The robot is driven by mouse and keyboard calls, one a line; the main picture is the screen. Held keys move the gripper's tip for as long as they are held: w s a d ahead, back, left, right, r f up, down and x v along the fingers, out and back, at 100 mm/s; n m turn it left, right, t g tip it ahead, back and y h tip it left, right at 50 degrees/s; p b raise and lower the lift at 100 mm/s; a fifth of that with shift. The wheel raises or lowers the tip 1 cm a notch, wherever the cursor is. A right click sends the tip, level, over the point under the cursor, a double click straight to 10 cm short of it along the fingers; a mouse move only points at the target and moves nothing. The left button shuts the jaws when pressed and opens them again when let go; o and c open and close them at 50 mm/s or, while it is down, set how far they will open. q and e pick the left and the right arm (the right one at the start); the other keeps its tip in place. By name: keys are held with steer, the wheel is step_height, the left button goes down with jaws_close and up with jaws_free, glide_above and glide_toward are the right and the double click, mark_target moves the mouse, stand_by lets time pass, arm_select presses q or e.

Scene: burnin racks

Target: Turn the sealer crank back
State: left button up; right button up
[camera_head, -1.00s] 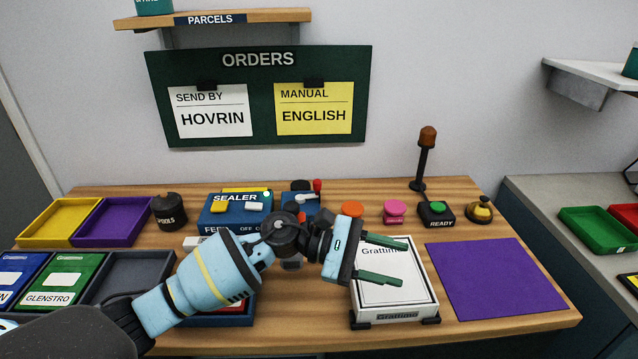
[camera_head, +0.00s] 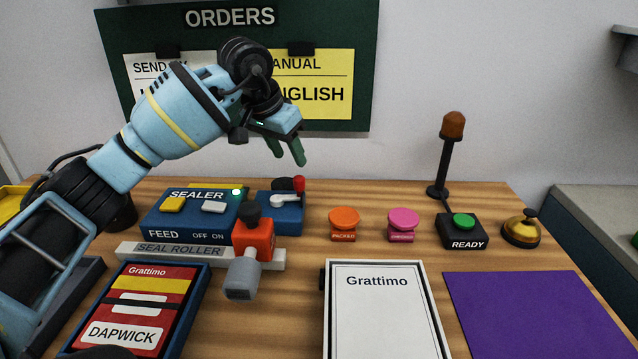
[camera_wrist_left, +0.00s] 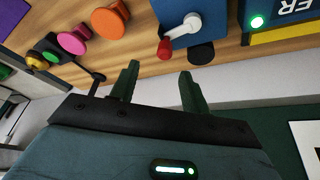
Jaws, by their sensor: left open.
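The sealer (camera_head: 195,212) is a blue box with a yellow and a white switch and a lit green lamp, at the left of the table. Beside it, a small blue box (camera_head: 280,218) carries the crank (camera_head: 292,198), a pale arm with a red knob. In the left wrist view the crank (camera_wrist_left: 178,36) lies ahead of the fingers, its red knob toward them. My left gripper (camera_head: 287,152) is open and empty, above and behind the crank, with its fingers pointing down. It also shows in the left wrist view (camera_wrist_left: 158,82), apart from the knob. My right gripper is not seen.
A red-orange tool (camera_head: 253,242) stands at the seal roller (camera_head: 170,250). Orange (camera_head: 344,222) and pink (camera_head: 403,222) buttons, a green ready button (camera_head: 464,222) and a bell (camera_head: 522,230) stand to the right. A white Grattimo box (camera_head: 382,310) and purple mat (camera_head: 530,310) lie in front.

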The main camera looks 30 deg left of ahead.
mark_target(298, 177)
arm_select(q)
steer(key=x, duration=0.4)
steer(key=b+x, duration=0.1)
steer(key=x, duration=0.1)
steer(key=shift+w+a+f, duration=0.25)
steer(key=shift+a+f, duration=0.1)
steer(key=shift+w+f, duration=0.35)
steer(key=shift+f, duration=0.3)
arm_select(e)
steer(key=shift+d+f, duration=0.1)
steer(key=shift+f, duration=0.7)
arm_select(q)
steer(key=c, duration=1)
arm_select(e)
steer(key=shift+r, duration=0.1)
